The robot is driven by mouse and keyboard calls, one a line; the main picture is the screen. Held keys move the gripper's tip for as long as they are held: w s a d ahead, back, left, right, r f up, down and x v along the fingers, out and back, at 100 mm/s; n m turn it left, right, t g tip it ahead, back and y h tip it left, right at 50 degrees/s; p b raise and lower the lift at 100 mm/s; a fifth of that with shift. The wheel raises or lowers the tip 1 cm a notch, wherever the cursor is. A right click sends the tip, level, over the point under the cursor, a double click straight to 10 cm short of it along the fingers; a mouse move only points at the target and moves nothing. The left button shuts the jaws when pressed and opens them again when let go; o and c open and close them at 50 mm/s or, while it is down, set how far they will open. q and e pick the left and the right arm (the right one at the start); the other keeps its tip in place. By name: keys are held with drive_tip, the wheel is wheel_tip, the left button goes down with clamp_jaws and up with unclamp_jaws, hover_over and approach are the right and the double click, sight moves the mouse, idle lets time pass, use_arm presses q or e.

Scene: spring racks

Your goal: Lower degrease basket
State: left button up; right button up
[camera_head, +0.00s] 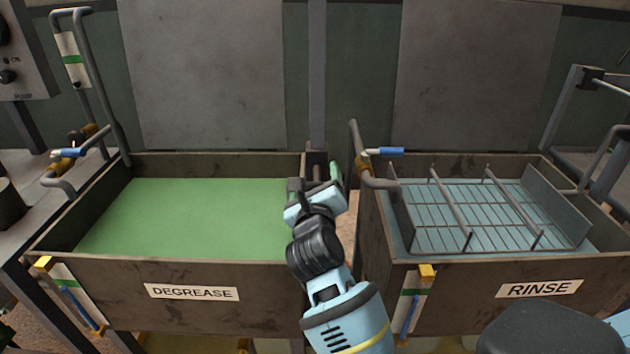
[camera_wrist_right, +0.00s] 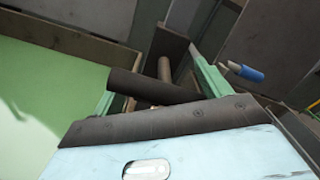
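The degrease tank (camera_head: 190,310) is on the left, filled with flat green liquid (camera_head: 190,220). No basket shows in it; whether one lies under the liquid I cannot tell. My right gripper (camera_head: 317,184) is at the tank's right rim, its green fingers apart. In the right wrist view a dark cylindrical bar (camera_wrist_right: 150,87) lies across the space between the spread fingers, close to the palm. I cannot tell whether it touches them. My left gripper is not in view.
The rinse tank (camera_head: 480,305) stands to the right, with a wire basket (camera_head: 465,215) in it. A bent pipe with a blue-tipped lever (camera_head: 390,152) stands at its left rim. A similar blue lever (camera_head: 68,153) and tall pipe frame (camera_head: 95,80) stand at the degrease tank's left.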

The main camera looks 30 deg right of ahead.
drive_tip(key=shift+d+f, duration=0.2)
drive_tip(key=shift+f, duration=0.1)
drive_tip(key=shift+s, duration=0.15)
drive_tip(key=v, duration=0.7)
drive_tip(key=shift+s+a+r, duration=0.25)
drive_tip(key=shift+a, duration=0.15)
